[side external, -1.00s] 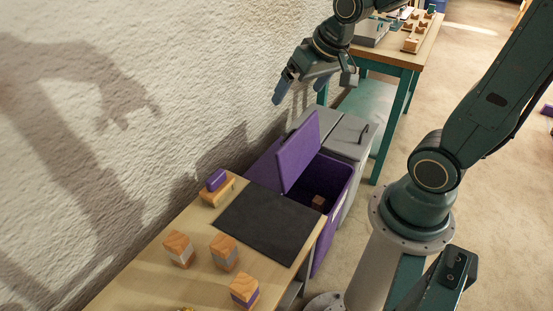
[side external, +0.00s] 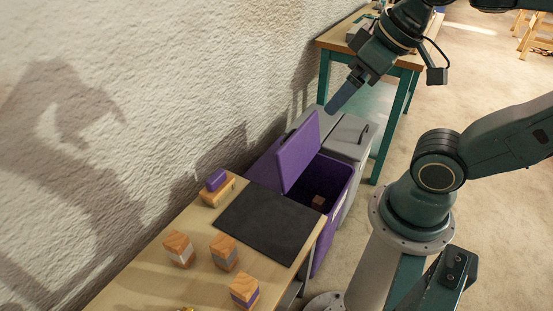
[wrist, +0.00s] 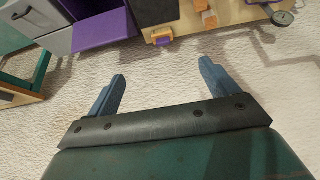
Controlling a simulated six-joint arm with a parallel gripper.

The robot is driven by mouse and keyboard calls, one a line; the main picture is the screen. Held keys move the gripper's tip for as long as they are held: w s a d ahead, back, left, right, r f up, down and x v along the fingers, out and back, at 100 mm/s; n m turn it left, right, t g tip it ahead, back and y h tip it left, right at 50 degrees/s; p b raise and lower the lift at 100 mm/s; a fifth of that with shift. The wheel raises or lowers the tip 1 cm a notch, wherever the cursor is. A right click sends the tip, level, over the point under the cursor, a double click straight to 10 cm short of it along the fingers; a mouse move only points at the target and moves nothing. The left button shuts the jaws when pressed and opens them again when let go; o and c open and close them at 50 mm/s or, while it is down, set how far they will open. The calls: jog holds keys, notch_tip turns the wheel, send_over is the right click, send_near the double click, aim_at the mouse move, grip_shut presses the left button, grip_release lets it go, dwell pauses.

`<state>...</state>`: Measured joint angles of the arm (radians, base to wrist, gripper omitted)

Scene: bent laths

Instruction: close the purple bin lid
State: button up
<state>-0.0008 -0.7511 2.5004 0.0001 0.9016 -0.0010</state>
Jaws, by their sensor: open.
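The purple bin (side external: 334,187) stands at the far end of the near workbench, beside the wall. Its purple lid (side external: 298,152) is raised and tilted steeply upward, so the bin's mouth is uncovered. A small brown block (side external: 318,202) shows inside the bin. My gripper (side external: 338,103) is above and just behind the lid in the side view, apart from it. In the wrist view my gripper (wrist: 162,82) has its two blue fingers spread wide with nothing between them. The purple lid (wrist: 103,30) shows at the upper left there.
Grey bins (side external: 347,138) stand right behind the purple one. The near workbench (side external: 150,270) carries a black mat (side external: 265,224), several wood blocks and a purple-topped wooden piece (side external: 217,186). A teal-legged table (side external: 322,42) stands farther back. Textured wall borders the left.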

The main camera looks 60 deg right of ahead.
jog(key=shift+w+r, duration=0.15)
jog(key=shift+w, duration=0.15)
jog(key=c, duration=0.7)
jog(key=w, duration=0.2)
jog(key=w+d+r, duration=0.1)
jog(key=c, duration=1.1)
jog(key=w+d+g, duration=0.1)
jog(key=w+d, duration=0.2)
jog(key=w, duration=0.5)
jog(key=shift+w+r+h, duration=0.25)
jog(key=shift+r+h, duration=0.05)
jog(key=shift+r, duration=0.05)
jog(key=w+d+f+g, duration=0.1)
jog(key=w+d+f, duration=0.25)
jog(key=w, duration=0.35)
jog(key=w+d+f+g, duration=0.1)
jog(key=w+d+f, duration=0.1)
jog(key=w+d, duration=0.3)
jog(key=w+d+f+g, duration=0.1)
jog(key=w+d+f, duration=0.2)
jog(key=f, duration=0.6)
jog(key=w+d+f+g, duration=0.1)
jog(key=w+d+f, duration=0.2)
jog(key=d+f, duration=0.4)
jog(key=w+d+f+g, duration=0.1)
jog(key=w+d+f, duration=0.3)
jog(key=f, duration=0.8)
jog(key=shift+d+f, duration=0.3)
jog(key=shift+d, duration=0.75)
